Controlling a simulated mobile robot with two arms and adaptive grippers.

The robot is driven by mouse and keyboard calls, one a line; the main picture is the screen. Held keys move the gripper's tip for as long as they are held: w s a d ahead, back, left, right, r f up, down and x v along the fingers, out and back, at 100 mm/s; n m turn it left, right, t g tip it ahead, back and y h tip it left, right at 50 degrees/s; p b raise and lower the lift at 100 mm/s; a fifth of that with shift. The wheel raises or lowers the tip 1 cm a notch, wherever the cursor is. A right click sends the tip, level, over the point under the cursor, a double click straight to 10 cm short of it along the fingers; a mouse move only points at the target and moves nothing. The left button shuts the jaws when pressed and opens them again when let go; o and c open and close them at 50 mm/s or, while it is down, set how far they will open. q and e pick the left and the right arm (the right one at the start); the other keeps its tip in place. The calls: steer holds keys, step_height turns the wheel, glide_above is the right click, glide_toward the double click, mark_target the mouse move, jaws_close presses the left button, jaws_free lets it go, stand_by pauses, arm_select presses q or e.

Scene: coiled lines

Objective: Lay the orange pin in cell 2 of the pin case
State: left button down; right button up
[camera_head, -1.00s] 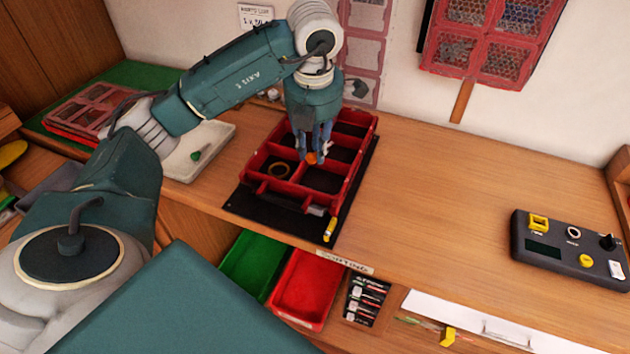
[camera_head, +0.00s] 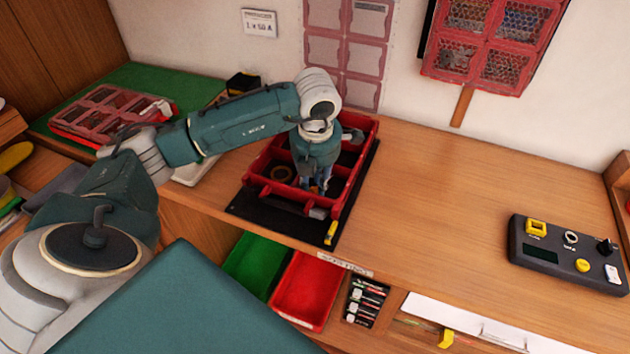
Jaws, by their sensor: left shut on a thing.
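The pin case is a red tray (camera_head: 359,172) split into several cells, lying on a black mat (camera_head: 247,203) on the bench. My left gripper (camera_head: 314,187) points down into the front part of the case, among its dividers. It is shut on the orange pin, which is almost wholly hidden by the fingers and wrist. I cannot tell whether the pin touches the cell floor, and no cell numbers are readable. My right gripper is out of view.
A yellow marker (camera_head: 331,233) lies at the mat's front corner. A dark control box (camera_head: 568,255) stands at right. The bench between is clear. Green and red bins sit below the front edge.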

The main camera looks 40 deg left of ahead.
mark_target(316, 191)
arm_select(q)
steer(key=c, duration=2)
jaws_free()
steer(key=shift+f, duration=0.2)
steer(key=o, duration=0.5)
steer(key=shift+c, duration=0.2)
steer(key=shift+r, duration=0.35)
step_height(316, 191, up, 12)
steer(key=s+d, duration=0.1)
steer(key=shift+s+f+b, duration=0.2)
steer(key=shift+s+b, duration=0.1)
steer(key=shift+b, duration=0.05)
steer(key=shift+d, duration=0.1)
